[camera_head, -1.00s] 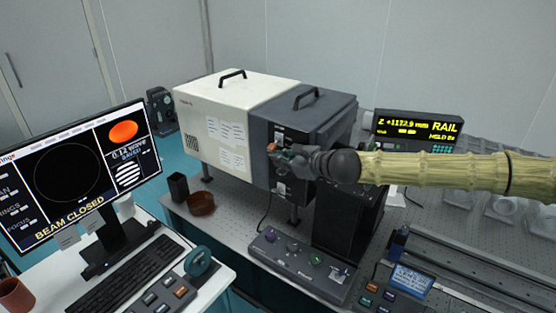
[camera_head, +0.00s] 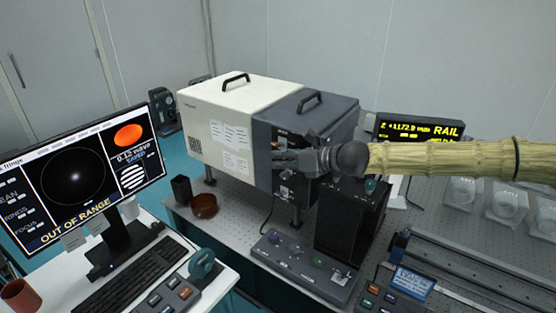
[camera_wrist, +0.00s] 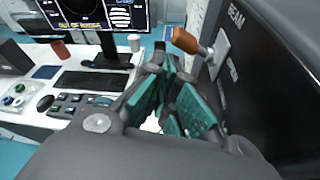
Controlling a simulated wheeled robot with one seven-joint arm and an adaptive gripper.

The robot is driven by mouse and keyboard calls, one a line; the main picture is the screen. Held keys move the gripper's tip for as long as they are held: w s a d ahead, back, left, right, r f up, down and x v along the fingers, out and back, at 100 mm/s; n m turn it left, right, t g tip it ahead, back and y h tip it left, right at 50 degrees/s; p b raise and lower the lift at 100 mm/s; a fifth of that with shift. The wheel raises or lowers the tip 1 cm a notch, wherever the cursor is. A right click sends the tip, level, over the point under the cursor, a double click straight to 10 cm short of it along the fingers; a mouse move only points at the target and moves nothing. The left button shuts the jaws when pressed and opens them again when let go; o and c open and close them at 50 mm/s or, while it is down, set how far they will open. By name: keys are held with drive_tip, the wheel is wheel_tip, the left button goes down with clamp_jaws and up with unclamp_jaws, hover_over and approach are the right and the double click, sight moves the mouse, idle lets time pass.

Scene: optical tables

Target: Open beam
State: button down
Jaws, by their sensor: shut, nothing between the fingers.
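The beam lever (camera_wrist: 187,41) has an orange-brown knob on a metal stem. It sticks out from a light plate on the dark panel (camera_wrist: 262,85), beside the words BEAM and OPEN. My gripper (camera_wrist: 168,78) has teal finger pads and is shut and empty, just below and left of the knob, seemingly apart from it. In the head view, my gripper (camera_head: 284,158) is at the front face of the dark grey housing (camera_head: 318,118), and the lever is hard to make out behind it. The monitor (camera_head: 78,185) reads OUT OF RANGE and shows a grey disc with a bright centre.
A white housing (camera_head: 215,115) adjoins the grey one. A button console (camera_head: 300,262) lies below my gripper, beside a black upright box (camera_head: 345,225). A rail (camera_head: 470,265) runs along the right.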

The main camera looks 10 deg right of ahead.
drive_tip(key=shift+a, duration=0.1)
drive_tip(key=shift+s+a+r+b, duration=0.4)
drive_tip(key=shift+s+a+b, duration=0.05)
drive_tip(key=shift+s, duration=0.05)
